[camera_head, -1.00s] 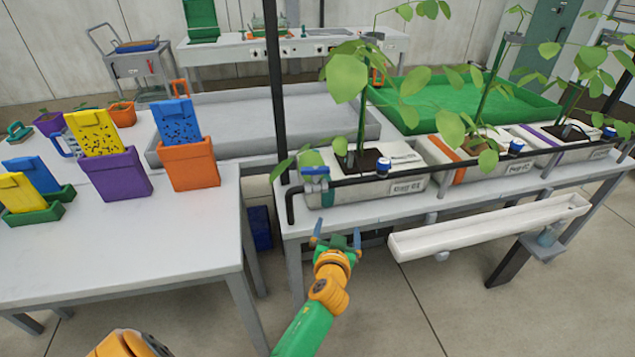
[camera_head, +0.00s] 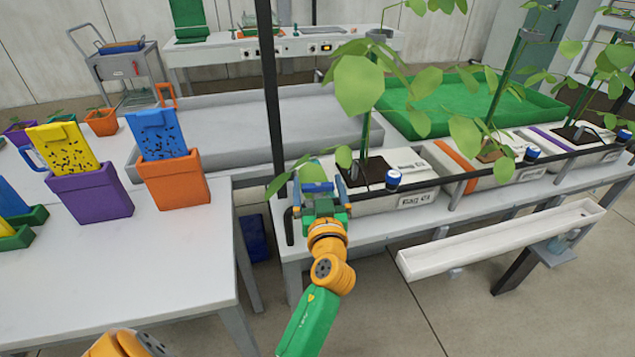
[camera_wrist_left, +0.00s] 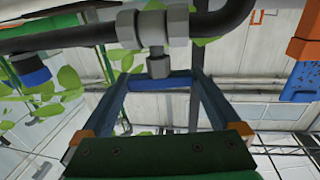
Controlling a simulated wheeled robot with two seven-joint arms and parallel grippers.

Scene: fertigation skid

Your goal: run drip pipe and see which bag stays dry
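The black drip pipe (camera_head: 470,177) runs along the front of the white grow bags. The nearest bag (camera_head: 436,188) carries a label and a plant. A second bag (camera_head: 512,168) with an orange stripe and a third bag (camera_head: 590,153) with a purple stripe stand to its right. A valve with a blue handle (camera_head: 316,187) sits at the pipe's left end. My left gripper (camera_head: 320,192) is at this valve, its fingers apart. In the left wrist view the blue handle (camera_wrist_left: 160,82) spans between the fingertips, below a grey fitting (camera_wrist_left: 152,26). Contact is unclear. My right gripper is out of view.
A white trough (camera_head: 500,240) hangs in front of the bag bench. A table (camera_head: 120,270) at left holds purple (camera_head: 90,195) and orange (camera_head: 172,183) holders with speckled cards. A dark post (camera_head: 268,100) rises just left of the valve. The floor in front is clear.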

